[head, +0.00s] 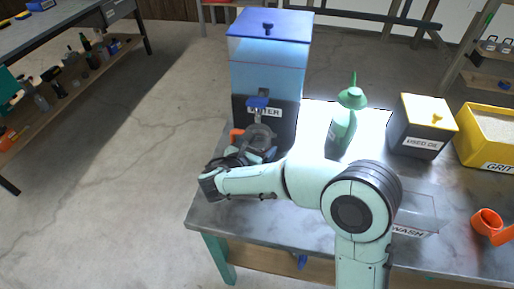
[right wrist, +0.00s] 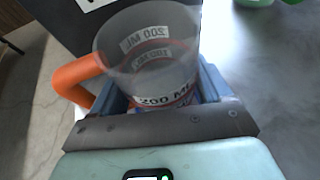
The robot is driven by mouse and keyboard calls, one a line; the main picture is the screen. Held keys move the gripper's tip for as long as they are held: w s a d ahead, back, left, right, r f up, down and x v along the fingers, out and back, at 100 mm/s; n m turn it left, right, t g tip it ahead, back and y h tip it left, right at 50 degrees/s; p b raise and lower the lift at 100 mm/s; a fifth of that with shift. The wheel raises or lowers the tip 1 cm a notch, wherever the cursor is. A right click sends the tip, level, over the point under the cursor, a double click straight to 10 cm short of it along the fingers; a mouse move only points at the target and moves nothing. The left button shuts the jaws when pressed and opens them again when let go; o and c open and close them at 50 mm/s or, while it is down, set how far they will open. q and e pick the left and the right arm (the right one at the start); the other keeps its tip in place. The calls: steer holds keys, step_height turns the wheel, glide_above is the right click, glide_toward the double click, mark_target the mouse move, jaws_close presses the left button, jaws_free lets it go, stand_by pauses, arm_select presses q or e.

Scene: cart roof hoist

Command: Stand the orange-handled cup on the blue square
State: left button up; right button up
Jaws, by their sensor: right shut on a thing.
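The clear cup (right wrist: 150,50) with an orange handle (right wrist: 76,82) fills the middle of the right wrist view, its handle to the left. It bears "200 ML" markings and a red line. My right gripper (right wrist: 164,100) is shut on its body, with a blue-grey finger on each side. In the head view the cup (head: 261,137) shows just below the blue tap (head: 258,102) of the water tank (head: 268,60). My right gripper (head: 256,154) is partly hidden there by my own arm. I cannot make out the blue square. My left gripper is out of view.
On the grey table (head: 215,207) stand a green bottle (head: 342,122), a used oil box (head: 422,127), a yellow grit bin (head: 490,137) and a clear wash container (head: 415,213). An orange object (head: 486,222) lies at the right. The table's front left is bare.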

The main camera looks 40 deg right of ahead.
steer(key=shift+f, duration=0.15)
steer(key=o, duration=1.1)
steer(key=shift+s+a+r, duration=0.1)
steer(key=shift+a+r, duration=0.25)
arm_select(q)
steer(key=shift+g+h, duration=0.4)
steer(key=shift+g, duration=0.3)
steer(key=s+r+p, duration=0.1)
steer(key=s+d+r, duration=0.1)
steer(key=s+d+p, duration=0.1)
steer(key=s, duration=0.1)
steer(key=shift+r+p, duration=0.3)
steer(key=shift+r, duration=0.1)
arm_select(e)
steer(key=v, duration=1.1)
steer(key=shift+a, duration=0.15)
steer(key=shift+r, duration=0.1)
